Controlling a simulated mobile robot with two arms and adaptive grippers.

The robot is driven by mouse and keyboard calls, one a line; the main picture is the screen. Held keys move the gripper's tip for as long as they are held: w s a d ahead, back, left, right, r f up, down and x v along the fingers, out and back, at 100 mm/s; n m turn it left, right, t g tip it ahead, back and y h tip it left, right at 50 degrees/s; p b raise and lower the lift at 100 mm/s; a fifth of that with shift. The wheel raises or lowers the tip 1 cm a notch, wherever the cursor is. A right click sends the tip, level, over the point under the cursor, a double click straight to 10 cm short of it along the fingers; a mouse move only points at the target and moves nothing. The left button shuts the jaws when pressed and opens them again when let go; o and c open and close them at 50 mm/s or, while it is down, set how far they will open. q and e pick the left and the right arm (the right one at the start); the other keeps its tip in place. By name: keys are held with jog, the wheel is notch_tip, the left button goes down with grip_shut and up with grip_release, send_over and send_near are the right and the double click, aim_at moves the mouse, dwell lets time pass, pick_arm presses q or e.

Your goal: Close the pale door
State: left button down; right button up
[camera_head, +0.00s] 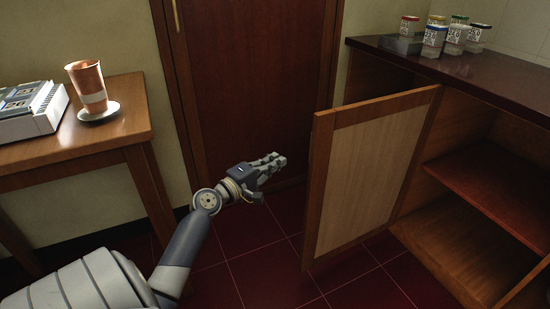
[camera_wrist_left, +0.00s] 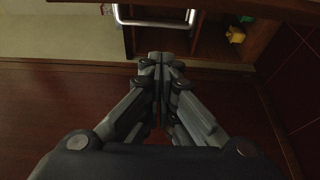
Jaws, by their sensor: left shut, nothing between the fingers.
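The pale door (camera_head: 370,170) has a light panel in a brown wooden frame. It stands open, swung out from the front of the wooden cabinet, whose shelves show to its right. My left gripper (camera_head: 281,160) is shut and empty, left of the door's free edge, with its fingers pointing right towards it. A gap shows between the fingertips and the door in the head view. The closed fingers (camera_wrist_left: 162,58) also show in the left wrist view. I cannot make out the pale door for certain in that view. My right gripper is not in view.
A dark red cabinet top (camera_head: 470,75) carries several small jars (camera_head: 435,38). At left, a wooden table (camera_head: 70,155) holds a cup (camera_head: 88,85) on a saucer and a grey device (camera_head: 30,110). A dark door (camera_head: 255,90) stands behind. The tiled floor (camera_head: 260,270) is clear.

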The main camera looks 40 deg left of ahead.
pick_arm(q)
jog(key=w+b, duration=0.1)
jog(key=w, duration=0.7)
jog(key=d, duration=0.1)
jog(key=s+d, duration=0.1)
jog(key=d+p, duration=0.1)
jog(key=d, duration=0.1)
jog(key=shift+s, duration=0.25)
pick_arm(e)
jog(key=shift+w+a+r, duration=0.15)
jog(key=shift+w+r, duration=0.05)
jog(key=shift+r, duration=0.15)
